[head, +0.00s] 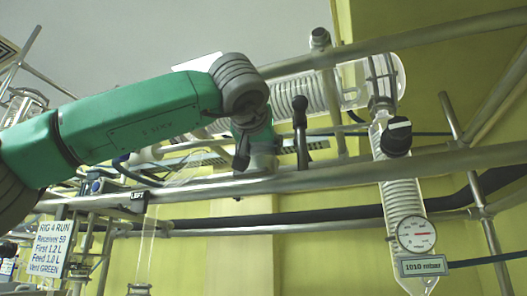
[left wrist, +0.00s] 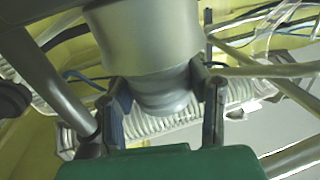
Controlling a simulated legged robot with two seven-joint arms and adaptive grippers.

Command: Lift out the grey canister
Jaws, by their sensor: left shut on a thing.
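The grey canister (left wrist: 145,48) fills the upper middle of the left wrist view, a smooth cylinder narrowing to a rounded end. My left gripper (left wrist: 165,92) has one finger on each side of this narrow end and is shut on it. In the head view my left gripper (head: 252,145) is near the middle, at the long metal rail. There a small part of the canister (head: 263,161) shows, mostly hidden by the gripper. My right gripper is in neither view.
A metal rail (head: 350,172) crosses just by the gripper. Glass coil tubes (head: 320,92) lie behind, and a coiled column with a gauge (head: 416,234) hangs at right. A sign (head: 63,246) and glassware (head: 143,255) stand lower left.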

